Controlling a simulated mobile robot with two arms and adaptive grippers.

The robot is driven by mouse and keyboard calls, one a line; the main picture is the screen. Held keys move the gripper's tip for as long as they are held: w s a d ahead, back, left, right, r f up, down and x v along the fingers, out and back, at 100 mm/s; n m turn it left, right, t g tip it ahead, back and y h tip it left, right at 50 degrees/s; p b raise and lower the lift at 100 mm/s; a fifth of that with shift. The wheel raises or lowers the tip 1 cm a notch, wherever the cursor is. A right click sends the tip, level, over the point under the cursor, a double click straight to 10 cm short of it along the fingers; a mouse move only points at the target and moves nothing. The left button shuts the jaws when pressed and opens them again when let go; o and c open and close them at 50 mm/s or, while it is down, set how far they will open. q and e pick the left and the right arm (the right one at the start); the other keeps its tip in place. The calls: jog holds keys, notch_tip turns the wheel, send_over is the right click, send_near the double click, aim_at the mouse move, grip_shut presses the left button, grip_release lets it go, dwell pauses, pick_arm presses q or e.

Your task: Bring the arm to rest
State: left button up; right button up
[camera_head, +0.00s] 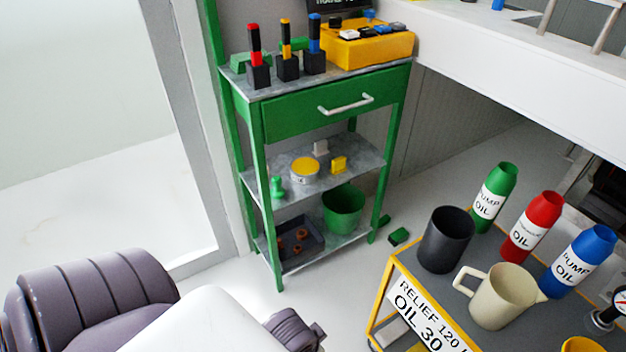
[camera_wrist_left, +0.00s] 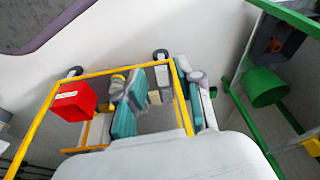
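Neither of my grippers shows in the head view. A padded grey-purple link of my own arm (camera_head: 95,300) is at the bottom left, beside a white part of my body (camera_head: 205,325). In the left wrist view no gripper fingers can be made out. A large pale rounded surface (camera_wrist_left: 170,160), which looks like part of my own body, fills the bottom of that view. I cannot tell whether either gripper is open or shut.
A yellow-framed cart (camera_head: 385,300) at right bears a black cup (camera_head: 446,240), a cream jug (camera_head: 500,297) and oil bottles (camera_head: 532,225). The left wrist view shows a red box (camera_wrist_left: 75,102).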

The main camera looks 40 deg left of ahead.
pick_arm(q)
jog(key=shift+f, duration=0.1)
dwell(0.5)
